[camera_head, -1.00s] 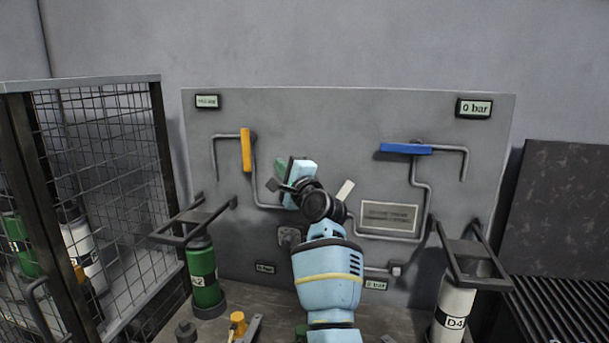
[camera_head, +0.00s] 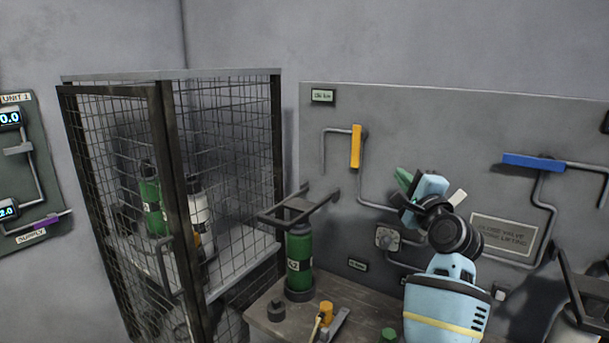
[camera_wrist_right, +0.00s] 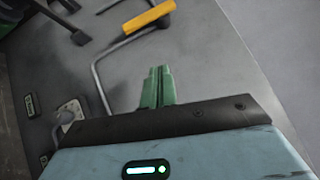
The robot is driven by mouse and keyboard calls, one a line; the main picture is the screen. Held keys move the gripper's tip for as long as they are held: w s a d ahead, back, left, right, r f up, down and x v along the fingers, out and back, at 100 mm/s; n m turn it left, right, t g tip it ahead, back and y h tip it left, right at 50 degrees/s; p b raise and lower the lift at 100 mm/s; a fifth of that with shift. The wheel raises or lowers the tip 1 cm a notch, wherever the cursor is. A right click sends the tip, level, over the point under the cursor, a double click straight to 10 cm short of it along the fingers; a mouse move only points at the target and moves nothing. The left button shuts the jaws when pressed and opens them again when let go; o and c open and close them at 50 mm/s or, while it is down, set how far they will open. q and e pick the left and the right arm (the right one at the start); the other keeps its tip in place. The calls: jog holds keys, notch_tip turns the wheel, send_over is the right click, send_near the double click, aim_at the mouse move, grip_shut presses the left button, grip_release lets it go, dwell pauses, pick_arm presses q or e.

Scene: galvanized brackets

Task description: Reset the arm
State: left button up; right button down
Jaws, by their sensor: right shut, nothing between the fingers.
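My right arm comes up from the bottom right of the head view, and its light blue wrist is bent in front of the grey panel (camera_head: 440,120). My right gripper (camera_head: 404,178) has green fingers that point up and left toward the panel. In the right wrist view the green fingers (camera_wrist_right: 157,86) are together with nothing between them. They stand apart from the yellow valve handle (camera_head: 355,146), which also shows in the wrist view (camera_wrist_right: 148,18). My left gripper is not in view.
A blue handle (camera_head: 533,162) sits on the panel's right. A mesh cage (camera_head: 168,170) with cylinders stands left. A gauge board (camera_head: 30,165) hangs at far left.

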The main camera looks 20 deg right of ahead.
jog(key=s+a+f+n+g+y, duration=0.1)
jog(key=s+a+f+n+g, duration=0.3)
jog(key=f, duration=0.6)
jog(key=s+a+f+n+g, duration=0.2)
jog(key=s+f+n, duration=0.4)
jog(key=f, duration=0.5)
jog(key=s+a+f+n+g+y, duration=0.1)
jog(key=s+a+f+n+g, duration=0.25)
jog(key=s+f, duration=0.45)
jog(key=s+a+f+n+g, duration=0.25)
jog(key=s+f, duration=0.25)
jog(key=s, duration=0.5)
jog(key=s+a+f+n+g, duration=0.2)
jog(key=s+f+n+g, duration=0.25)
jog(key=s, duration=0.55)
jog(key=s+a+f+n+g, duration=0.25)
jog(key=s+f, duration=0.25)
jog(key=s, duration=0.6)
jog(key=w+a+f+t+y, duration=0.1)
jog(key=w+a+f+t, duration=0.1)
jog(key=w+f+t, duration=0.4)
jog(key=shift+w+a+f+t+y, duration=0.15)
jog(key=shift+a+f+t+y, duration=0.25)
jog(key=shift+f+t, duration=1)
jog(key=shift+d+f+g, duration=0.1)
jog(key=shift+f+g, duration=0.4)
